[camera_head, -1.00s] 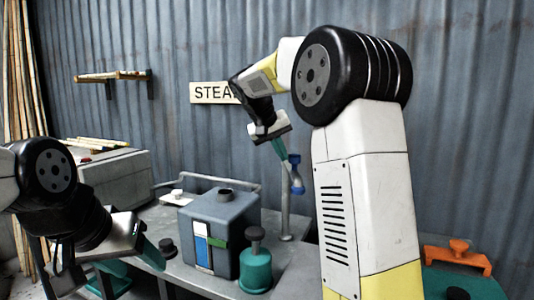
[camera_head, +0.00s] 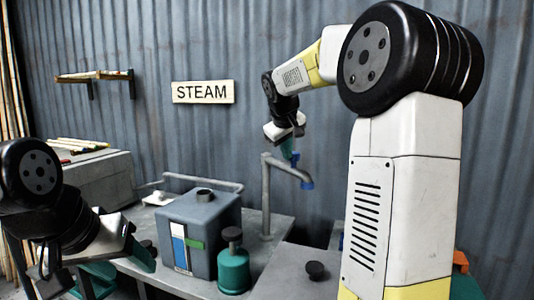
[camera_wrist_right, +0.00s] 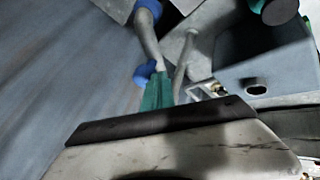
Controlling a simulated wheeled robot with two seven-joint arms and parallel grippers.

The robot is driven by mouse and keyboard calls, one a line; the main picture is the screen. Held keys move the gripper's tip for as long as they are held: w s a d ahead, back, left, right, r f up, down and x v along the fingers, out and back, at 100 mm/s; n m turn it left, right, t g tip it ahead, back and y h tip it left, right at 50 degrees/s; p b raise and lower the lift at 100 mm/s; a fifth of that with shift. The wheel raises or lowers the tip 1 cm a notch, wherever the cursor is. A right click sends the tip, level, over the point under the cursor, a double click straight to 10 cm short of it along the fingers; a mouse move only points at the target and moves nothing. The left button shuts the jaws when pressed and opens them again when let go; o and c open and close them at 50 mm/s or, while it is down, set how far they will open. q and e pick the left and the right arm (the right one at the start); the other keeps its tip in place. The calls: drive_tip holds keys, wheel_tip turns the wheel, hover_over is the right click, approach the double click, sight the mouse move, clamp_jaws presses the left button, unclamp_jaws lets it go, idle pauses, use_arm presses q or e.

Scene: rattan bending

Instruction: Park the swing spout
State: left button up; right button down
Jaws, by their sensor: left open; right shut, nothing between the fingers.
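A small blue piece (camera_head: 295,157) shows above the arm. My right gripper (camera_head: 287,149) is shut and empty, with its teal fingertips just above the spout arm, close to that blue piece; contact cannot be told. The wrist view shows the teal fingers (camera_wrist_right: 155,95) beside the pipe and blue parts. My left gripper (camera_head: 118,268) is open and empty at the lower left.
A blue-grey tank (camera_head: 205,225) with a dark cap and a teal bottle (camera_head: 233,268) stand on the counter, left of and in front of the post. A black knob (camera_head: 316,270) is on the front surface. A STEAM sign (camera_head: 203,92) hangs on the corrugated wall.

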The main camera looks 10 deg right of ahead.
drive_tip(key=w+d, duration=0.5)
drive_tip(key=d, duration=0.6)
drive_tip(key=shift+n, duration=0.3)
drive_tip(key=shift+w+d+r, duration=0.1)
drive_tip(key=shift+d+r, duration=0.05)
drive_tip(key=shift+d, duration=0.1)
